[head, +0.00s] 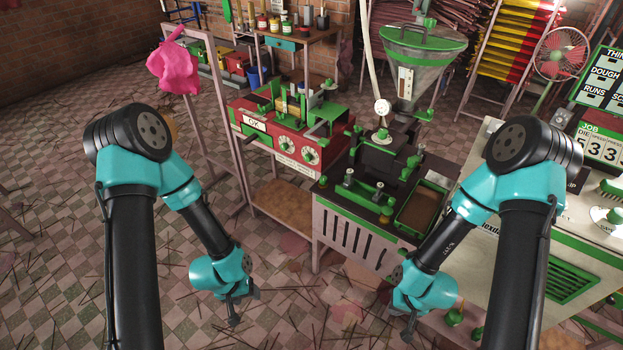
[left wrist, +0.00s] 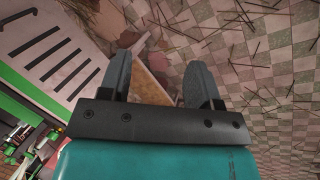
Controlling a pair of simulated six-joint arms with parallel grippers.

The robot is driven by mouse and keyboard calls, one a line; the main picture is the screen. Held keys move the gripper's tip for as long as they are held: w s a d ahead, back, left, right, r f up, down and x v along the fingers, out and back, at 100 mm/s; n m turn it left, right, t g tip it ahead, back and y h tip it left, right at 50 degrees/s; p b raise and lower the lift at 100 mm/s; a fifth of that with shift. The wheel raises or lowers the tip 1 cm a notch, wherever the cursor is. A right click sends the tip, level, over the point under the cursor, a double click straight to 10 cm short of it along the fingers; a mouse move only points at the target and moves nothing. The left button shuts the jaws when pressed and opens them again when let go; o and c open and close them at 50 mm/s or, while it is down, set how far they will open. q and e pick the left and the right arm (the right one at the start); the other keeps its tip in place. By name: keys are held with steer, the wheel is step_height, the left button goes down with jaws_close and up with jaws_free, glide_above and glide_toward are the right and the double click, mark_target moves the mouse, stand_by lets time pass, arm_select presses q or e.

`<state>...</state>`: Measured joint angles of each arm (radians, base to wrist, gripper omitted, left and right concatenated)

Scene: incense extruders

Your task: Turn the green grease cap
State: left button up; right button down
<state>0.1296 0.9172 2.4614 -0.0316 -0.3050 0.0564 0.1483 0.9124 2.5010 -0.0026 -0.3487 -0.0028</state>
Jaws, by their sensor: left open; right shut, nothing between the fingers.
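Several green caps and knobs show in the head view, and I cannot tell for sure which is the grease cap. One green knob (head: 453,317) is low on the right-hand machine's front, just right of my right gripper. Another green knob (head: 382,134) is on top of the middle extruder (head: 350,225). My left gripper (head: 240,308) hangs over the floor, left of the extruder and apart from it. In the left wrist view its fingers (left wrist: 158,82) are spread with nothing between them. My right gripper (head: 404,326) is shut and empty in front of the extruder.
A brown-filled green tray (head: 420,207) sits on the extruder below a metal hopper (head: 415,65). A red machine (head: 290,130) stands behind to the left, and a pink cloth (head: 174,68) hangs on a frame. The checkered floor at left is open, strewn with thin sticks.

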arm_select(q)
steer(key=w+d, duration=0.7)
steer(key=w, duration=0.6)
steer(key=n+t+y, duration=0.3)
steer(key=n+y, duration=0.3)
steer(key=y, duration=0.1)
glide_toward(324, 178)
steer(key=v, duration=0.8)
steer(key=shift+w, duration=0.3)
steer(key=shift+f, duration=0.1)
steer(key=shift+g, duration=0.3)
steer(key=x, duration=1.7)
steer(key=shift+w+f, duration=0.1)
steer(key=shift+w, duration=0.1)
